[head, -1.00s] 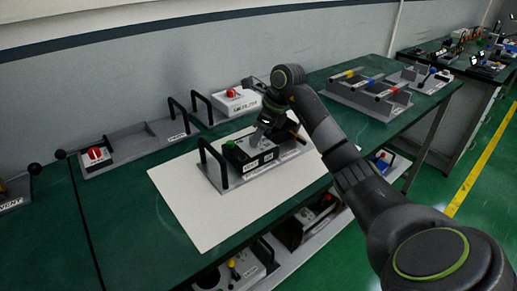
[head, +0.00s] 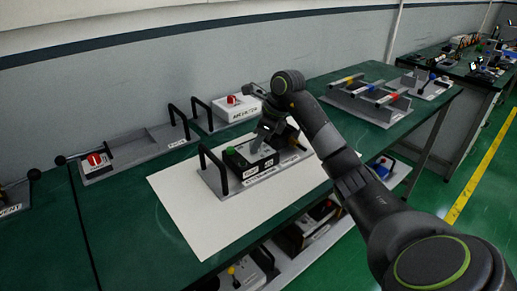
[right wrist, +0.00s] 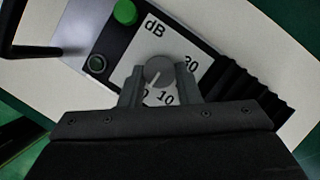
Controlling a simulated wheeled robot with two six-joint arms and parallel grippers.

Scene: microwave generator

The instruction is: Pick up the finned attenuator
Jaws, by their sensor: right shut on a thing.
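The finned attenuator (head: 244,160) is a dark box with a green button on top, sitting on a grey tray (head: 212,181) with a black handle. In the right wrist view the attenuator (right wrist: 112,52) shows a white "dB" face, a round grey knob (right wrist: 159,71) and black fins (right wrist: 254,88) on the right. My right gripper (head: 258,148) is over the attenuator. In the right wrist view its fingers (right wrist: 160,86) are either side of the knob and shut on it. The fingertips' contact is partly hidden. My left gripper is not in view.
The tray rests on a white sheet (head: 192,217) on the green table (head: 140,262). Behind it are a white box with a red knob (head: 238,108) and an empty grey tray (head: 150,148). A grey rack with coloured bars (head: 362,100) is at the right. The front left tabletop is clear.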

